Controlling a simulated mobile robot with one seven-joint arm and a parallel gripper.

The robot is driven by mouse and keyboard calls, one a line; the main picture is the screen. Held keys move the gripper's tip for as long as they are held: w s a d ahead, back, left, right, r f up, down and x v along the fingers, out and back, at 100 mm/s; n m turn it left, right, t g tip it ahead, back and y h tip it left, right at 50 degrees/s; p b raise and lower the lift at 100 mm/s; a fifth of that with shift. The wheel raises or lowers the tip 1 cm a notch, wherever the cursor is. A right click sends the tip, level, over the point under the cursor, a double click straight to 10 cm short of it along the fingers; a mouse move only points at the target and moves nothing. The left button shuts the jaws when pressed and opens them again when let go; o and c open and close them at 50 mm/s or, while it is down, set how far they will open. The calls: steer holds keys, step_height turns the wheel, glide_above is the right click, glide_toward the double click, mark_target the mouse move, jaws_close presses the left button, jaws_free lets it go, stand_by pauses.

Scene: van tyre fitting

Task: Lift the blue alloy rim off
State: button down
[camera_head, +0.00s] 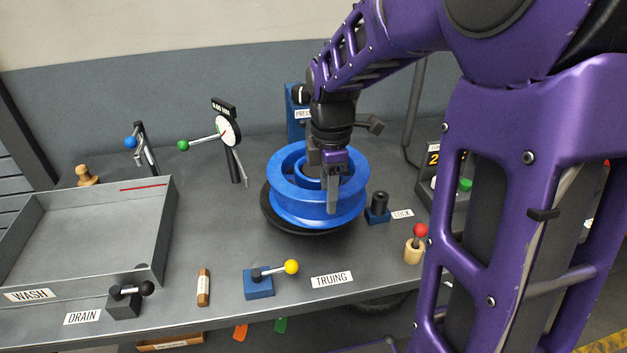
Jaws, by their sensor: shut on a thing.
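The blue alloy rim (290,206) lies flat above a round black turntable (275,222) on the grey bench. Whether it touches the turntable is hard to tell. My gripper (332,200) comes down from above over the rim's near right side. One finger shows outside the rim's wall and the other is hidden inside it. The gripper is shut on the rim.
A black post on a blue block (378,208), by the LOCK label, stands close to the rim's right. A dial gauge (228,132) stands behind left. A yellow-knobbed lever (272,278) is in front. The WASH tray (90,235) fills the left.

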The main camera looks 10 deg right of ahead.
steer(key=shift+s, duration=1.2)
steer(key=shift+r, duration=0.15)
steer(key=s+r+p, duration=0.3)
steer(key=s+r, duration=0.1)
steer(key=s, duration=0.1)
stand_by(0.5)
steer(key=shift+f, duration=0.15)
